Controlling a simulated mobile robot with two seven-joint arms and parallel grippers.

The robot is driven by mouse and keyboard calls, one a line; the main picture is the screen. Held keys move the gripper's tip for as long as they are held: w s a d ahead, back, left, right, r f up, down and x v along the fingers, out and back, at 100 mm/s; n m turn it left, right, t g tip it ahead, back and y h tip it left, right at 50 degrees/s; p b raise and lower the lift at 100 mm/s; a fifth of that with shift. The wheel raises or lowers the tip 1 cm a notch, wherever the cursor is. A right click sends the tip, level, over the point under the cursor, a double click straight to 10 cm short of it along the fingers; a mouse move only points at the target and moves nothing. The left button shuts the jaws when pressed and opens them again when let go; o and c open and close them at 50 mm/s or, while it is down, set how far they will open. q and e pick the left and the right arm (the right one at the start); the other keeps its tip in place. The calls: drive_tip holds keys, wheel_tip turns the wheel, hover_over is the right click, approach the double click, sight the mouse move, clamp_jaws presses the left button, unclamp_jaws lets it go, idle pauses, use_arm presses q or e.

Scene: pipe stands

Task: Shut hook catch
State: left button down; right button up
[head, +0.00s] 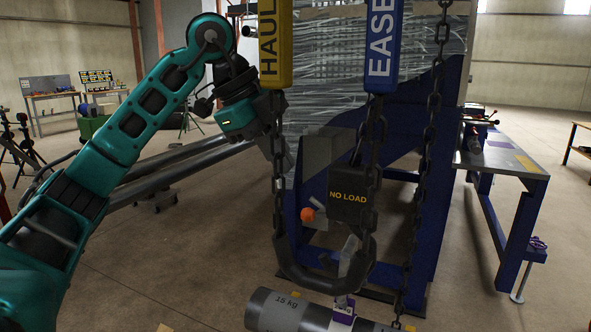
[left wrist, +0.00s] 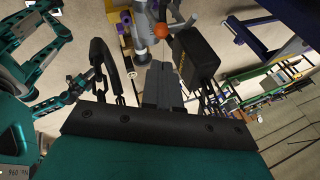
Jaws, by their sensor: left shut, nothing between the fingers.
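A large dark hook (head: 325,283) hangs low in the middle of the head view, just above a grey pipe. A pale slanted piece (head: 350,252) stands in its mouth; I cannot tell whether it is the catch. An orange knob (head: 307,214) sits above the hook's mouth and also shows in the left wrist view (left wrist: 160,33). My left gripper (head: 322,150) is shut and empty, above the knob in the head view. In the left wrist view its closed fingers (left wrist: 160,68) point towards the knob, apparently apart from it. My right gripper is not in view.
A black NO LOAD box (head: 350,206) hangs close beside the fingers, also in the left wrist view (left wrist: 196,56). Chains (head: 425,170) hang around, under yellow HAUL (head: 274,45) and blue EASE (head: 382,45) blocks. A 15 kg pipe (head: 275,312) lies below. A blue frame (head: 425,235) stands behind.

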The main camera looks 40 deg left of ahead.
use_arm(q)
drive_tip(key=b, duration=0.2)
approach(321, 217)
wheel_tip(321, 217, down, 3)
drive_tip(key=s+d, duration=0.1)
drive_tip(key=d, duration=0.1)
drive_tip(key=shift+w+f, duration=0.2)
drive_tip(key=shift+w, duration=0.05)
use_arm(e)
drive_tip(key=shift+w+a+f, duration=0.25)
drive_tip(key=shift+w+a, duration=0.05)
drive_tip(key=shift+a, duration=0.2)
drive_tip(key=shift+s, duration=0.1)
